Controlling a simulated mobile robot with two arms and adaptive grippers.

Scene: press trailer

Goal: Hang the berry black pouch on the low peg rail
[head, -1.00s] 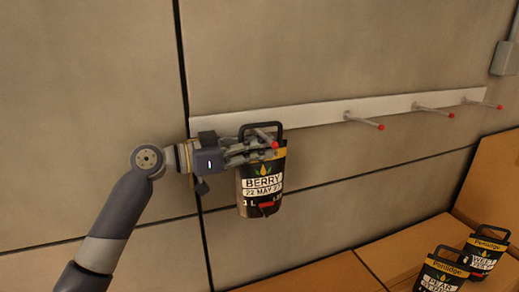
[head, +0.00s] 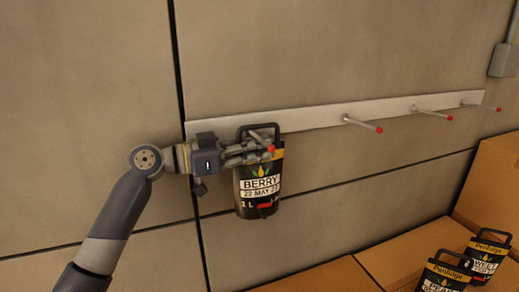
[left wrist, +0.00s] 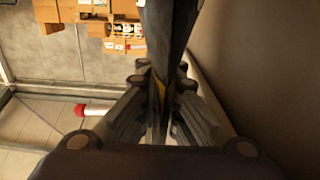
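The berry black pouch (head: 259,190) hangs upright against the wall at the left end of the low peg rail (head: 310,119), its BERRY label facing out. My left gripper (head: 262,154) reaches in from the left and is shut on the pouch's top. The leftmost peg's red tip (head: 271,149) shows in front of the pouch top, and its stem appears to pass through the black handle loop (head: 259,126). Whether the handle rests on the peg cannot be told. In the left wrist view the fingers close on the dark pouch (left wrist: 168,30), with a red peg tip (left wrist: 93,109) beside them. My right gripper is not in view.
Several other pegs with red tips, such as the middle one (head: 379,129), stick out empty to the right. Two more black pouches, one (head: 443,275) and another (head: 487,252), stand on cardboard boxes (head: 400,250) at the lower right. A grey box (head: 503,59) is on the wall.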

